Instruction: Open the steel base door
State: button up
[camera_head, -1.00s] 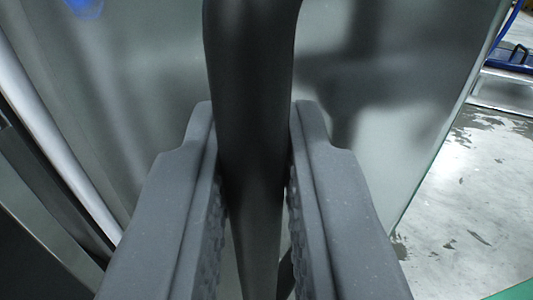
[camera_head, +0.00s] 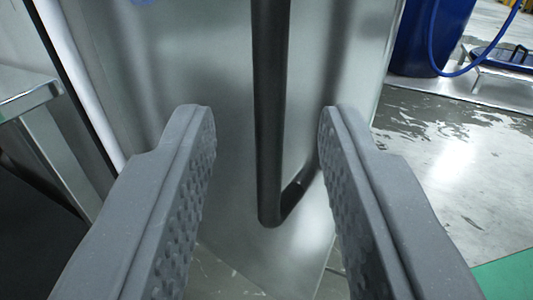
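The steel door (camera_head: 220,90) fills the middle of the view as a grey metal panel. Its right edge stands clear of the floor behind, and its lower edge shows below the handle. A black tubular handle (camera_head: 268,110) runs down the panel and bends back toward it at the lower end. My gripper (camera_head: 265,125) is open, with one grey textured finger on each side of the handle. There are gaps between the handle and both fingers, and the handle appears beyond the fingertips.
A steel frame or ledge (camera_head: 35,95) stands at the left beside a white vertical edge (camera_head: 80,85). A blue barrel (camera_head: 430,35) with a blue hose stands at the back right. Wet-looking floor (camera_head: 440,160) is open at the right, with a green patch (camera_head: 510,275) at lower right.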

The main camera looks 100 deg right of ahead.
jog(key=w+a+p, duration=0.1)
jog(key=a, duration=0.6)
jog(key=shift+w, duration=0.2)
